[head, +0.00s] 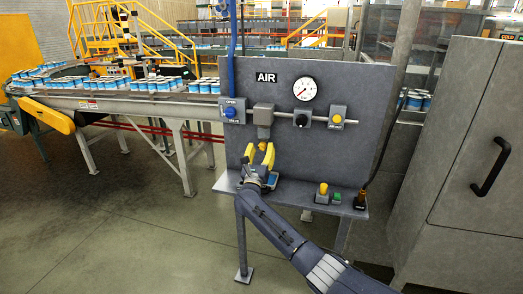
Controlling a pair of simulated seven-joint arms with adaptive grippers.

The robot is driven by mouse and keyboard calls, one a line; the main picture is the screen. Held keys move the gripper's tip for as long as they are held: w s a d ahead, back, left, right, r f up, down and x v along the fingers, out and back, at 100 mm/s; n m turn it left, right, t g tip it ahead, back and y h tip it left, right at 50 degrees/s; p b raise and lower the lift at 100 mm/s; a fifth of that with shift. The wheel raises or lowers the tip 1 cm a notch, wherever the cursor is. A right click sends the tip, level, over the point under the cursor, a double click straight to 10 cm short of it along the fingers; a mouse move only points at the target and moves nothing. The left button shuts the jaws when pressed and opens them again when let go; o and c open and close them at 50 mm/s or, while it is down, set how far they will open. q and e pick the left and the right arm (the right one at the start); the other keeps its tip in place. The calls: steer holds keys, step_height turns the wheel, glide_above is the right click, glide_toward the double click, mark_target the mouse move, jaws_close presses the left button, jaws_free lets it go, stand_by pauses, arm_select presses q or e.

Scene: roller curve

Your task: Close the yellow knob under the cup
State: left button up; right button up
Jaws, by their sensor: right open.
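The grey cup (264,117) hangs from the pipe on the upright grey panel, below the AIR label. A small yellow knob (262,146) shows just under the cup. My right gripper (259,152) reaches up from below, with its two yellow fingers apart. The fingertips are close to the knob, one on each side in the picture. I cannot tell whether they touch it, and the fingers partly hide it. My left gripper is not in view.
The panel (350,85) also carries a gauge (304,90), a blue knob (232,113), a black knob (301,120) and another yellow knob (337,120). A yellow button (323,189) sits on the ledge below. A grey cabinet (470,160) stands right; a conveyor (110,102) runs left.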

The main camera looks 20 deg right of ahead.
steer(key=shift+o, duration=0.2)
jaws_close()
stand_by(0.3)
steer(key=shift+n+y, duration=0.4)
steer(key=shift+n, duration=0.6)
steer(key=shift+f, duration=0.1)
steer(key=shift+c, duration=0.2)
jaws_free()
steer(key=v, duration=1.2)
